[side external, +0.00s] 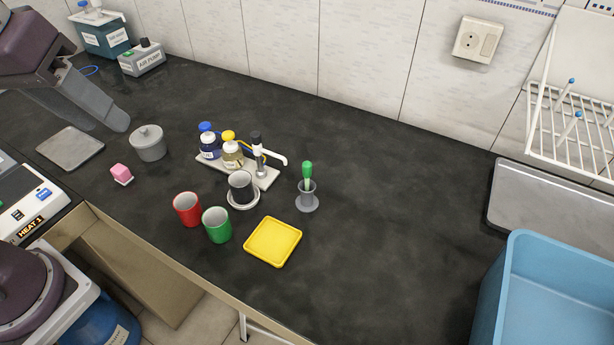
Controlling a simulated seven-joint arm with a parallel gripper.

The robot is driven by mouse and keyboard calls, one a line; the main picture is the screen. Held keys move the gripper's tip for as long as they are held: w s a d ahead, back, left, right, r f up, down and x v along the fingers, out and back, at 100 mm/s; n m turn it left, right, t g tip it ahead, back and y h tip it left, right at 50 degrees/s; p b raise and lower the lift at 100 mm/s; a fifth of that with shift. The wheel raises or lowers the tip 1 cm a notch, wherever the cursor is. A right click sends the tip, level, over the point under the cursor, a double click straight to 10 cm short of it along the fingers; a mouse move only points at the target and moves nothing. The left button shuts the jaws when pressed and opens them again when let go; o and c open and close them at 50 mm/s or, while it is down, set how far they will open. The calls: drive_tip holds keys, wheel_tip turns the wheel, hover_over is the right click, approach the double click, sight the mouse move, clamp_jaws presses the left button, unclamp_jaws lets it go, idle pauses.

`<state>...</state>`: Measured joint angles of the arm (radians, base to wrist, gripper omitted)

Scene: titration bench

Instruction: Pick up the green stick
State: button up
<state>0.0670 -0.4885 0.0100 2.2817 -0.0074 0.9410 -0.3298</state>
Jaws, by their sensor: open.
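The green stick (308,171) stands upright in a small grey holder (306,203) near the middle of the bench. Its bright green top shows above the rim; its lower end is hidden inside the holder. My gripper (112,117) is at the upper left, above the bench, well to the left of the stick. It is open, with nothing seen between its fingers, though they overlap in this view.
Left of the holder stand a white dispenser rack with blue-capped and yellow-capped bottles (232,152), a dark cup (241,186), a red cup (187,208) and a green cup (216,224). A yellow tray (273,241) lies in front. The bench right of the holder is clear up to a blue bin (550,270).

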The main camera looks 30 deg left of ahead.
drive_tip(key=w+d+n+g, duration=0.2)
drive_tip(key=w+d+n, duration=0.25)
drive_tip(key=w, duration=0.65)
drive_tip(key=n+g, duration=0.3)
drive_tip(key=n, duration=0.7)
hover_over(307, 163)
drive_tip(key=f, duration=1)
drive_tip(key=s+f, duration=0.1)
drive_tip(key=f, duration=0.4)
drive_tip(key=shift+a, duration=0.2)
drive_tip(key=f, duration=0.4)
drive_tip(key=w+f, duration=0.1)
drive_tip(key=f, duration=0.1)
drive_tip(key=shift+d+f, duration=0.2)
drive_tip(key=shift+f, duration=0.55)
clamp_jaws()
